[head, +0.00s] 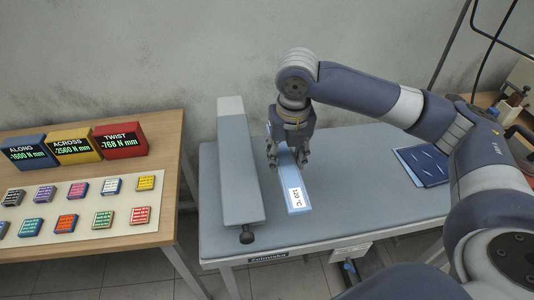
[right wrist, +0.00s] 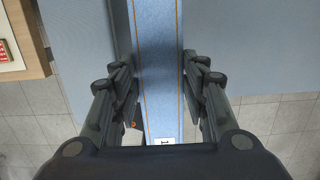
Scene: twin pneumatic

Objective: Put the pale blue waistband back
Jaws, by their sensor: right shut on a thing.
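The pale blue waistband (head: 285,172) is a long flat strip with a white label reading about 120 °C at its near end. It lies lengthwise over the grey-blue padded table (head: 370,205), to the right of a long raised pad. My right gripper (head: 288,164) points down and is shut on the waistband. In the right wrist view the waistband (right wrist: 158,70), with orange stitching along both edges, runs between the fingers (right wrist: 160,90). I cannot tell whether it touches the table top. My left gripper is not in view.
The long narrow raised pad (head: 238,170) stands close on the left. A dark blue folded piece (head: 425,165) lies at the table's right. A wooden table (head: 165,150) at left holds three display boxes (head: 72,146) and several coloured tiles. The padded table's front right is clear.

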